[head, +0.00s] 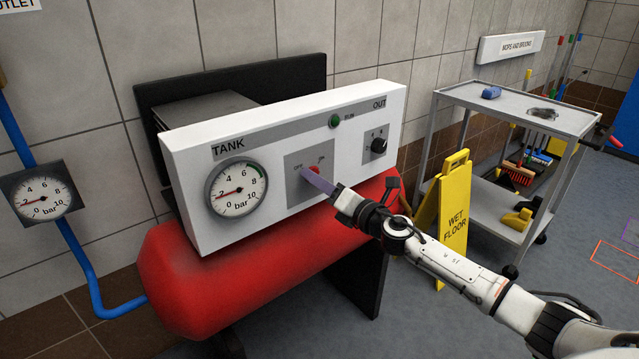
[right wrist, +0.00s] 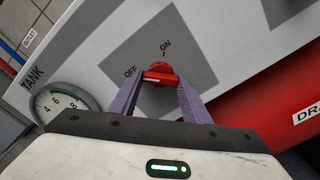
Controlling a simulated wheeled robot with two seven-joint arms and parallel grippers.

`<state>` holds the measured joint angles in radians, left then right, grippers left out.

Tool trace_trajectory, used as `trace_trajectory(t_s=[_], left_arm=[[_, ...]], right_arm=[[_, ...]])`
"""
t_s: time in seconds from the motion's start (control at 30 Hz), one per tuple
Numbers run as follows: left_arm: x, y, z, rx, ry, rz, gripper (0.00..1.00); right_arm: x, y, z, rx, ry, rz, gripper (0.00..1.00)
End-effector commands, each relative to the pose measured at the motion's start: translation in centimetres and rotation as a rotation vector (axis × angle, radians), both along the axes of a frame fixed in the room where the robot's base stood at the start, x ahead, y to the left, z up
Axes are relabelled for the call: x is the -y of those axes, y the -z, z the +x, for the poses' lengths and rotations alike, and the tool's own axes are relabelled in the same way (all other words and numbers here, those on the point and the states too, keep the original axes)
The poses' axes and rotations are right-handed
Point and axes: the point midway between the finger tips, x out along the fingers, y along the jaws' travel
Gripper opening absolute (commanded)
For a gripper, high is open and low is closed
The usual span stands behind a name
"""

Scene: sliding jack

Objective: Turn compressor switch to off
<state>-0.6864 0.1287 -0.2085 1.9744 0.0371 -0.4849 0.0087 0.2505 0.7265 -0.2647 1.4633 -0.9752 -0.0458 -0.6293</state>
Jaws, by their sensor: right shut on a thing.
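The compressor switch is a red rotary knob (head: 314,169) on a grey square plate (head: 296,190) of the white compressor panel, with OFF and ON labels above it. My right gripper (head: 307,174) reaches it from the lower right. In the right wrist view its two purple fingers (right wrist: 158,84) are shut on the red knob (right wrist: 160,70), one on each side of its grip bar. The OFF label (right wrist: 131,71) is to the left of the knob and the ON label (right wrist: 166,46) above it. The knob's exact pointing is hard to tell. My left gripper is not in view.
A red tank (head: 230,286) lies under the panel. A tank gauge (head: 237,190) is left of the switch, and a black OUT knob (head: 379,145) right of it. A yellow wet-floor sign (head: 455,205) and a grey cart (head: 520,108) stand to the right.

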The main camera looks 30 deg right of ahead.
Motion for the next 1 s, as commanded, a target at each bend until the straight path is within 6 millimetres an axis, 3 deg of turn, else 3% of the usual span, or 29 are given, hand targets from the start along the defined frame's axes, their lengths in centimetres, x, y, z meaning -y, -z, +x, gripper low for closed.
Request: trace_trajectory(t_s=[0.43,0.47,0.57,1.0], left_arm=[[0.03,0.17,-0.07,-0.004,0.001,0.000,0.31],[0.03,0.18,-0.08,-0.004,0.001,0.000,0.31],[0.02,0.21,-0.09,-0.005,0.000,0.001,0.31],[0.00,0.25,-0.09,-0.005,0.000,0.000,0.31]], right_arm=[[0.05,0.05,-0.02,0.000,0.000,-0.016,0.21],[0.05,0.05,-0.02,0.000,0.000,-0.016,0.45],[0.04,0.06,-0.02,0.000,0.000,-0.015,0.61],[0.13,0.14,-0.92,-0.001,0.001,-0.012,0.62]])
